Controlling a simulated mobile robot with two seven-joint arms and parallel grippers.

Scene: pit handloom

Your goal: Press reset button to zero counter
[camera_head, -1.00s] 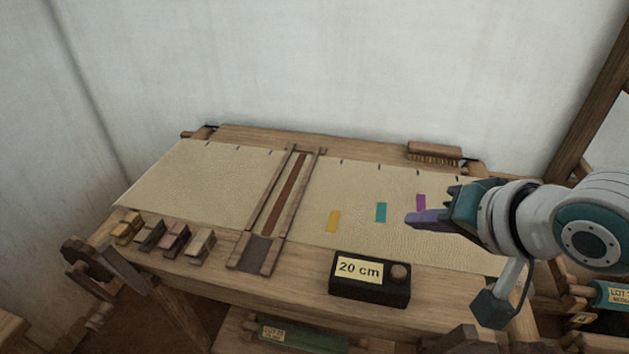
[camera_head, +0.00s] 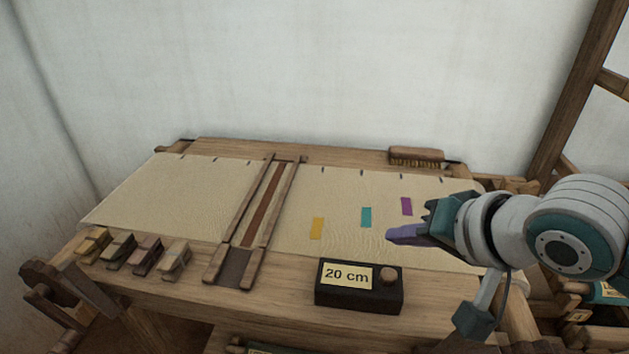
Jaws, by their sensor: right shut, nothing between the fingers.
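A dark counter box (camera_head: 330,297) stands on the front beam of the loom. Its cream label (camera_head: 347,276) reads "20 cm". A round wooden button (camera_head: 389,275) sits on its top at the right end. My right gripper (camera_head: 392,235) is shut with its purple fingertips together and pointing left. It is over the cloth, behind and above the button, and apart from it. My left gripper is not in view.
Cream cloth (camera_head: 339,195) covers the loom and bears yellow, teal and purple patches. A wooden frame (camera_head: 265,215) crosses it. Several small blocks (camera_head: 147,255) sit at the front left. A brush (camera_head: 416,158) lies at the back.

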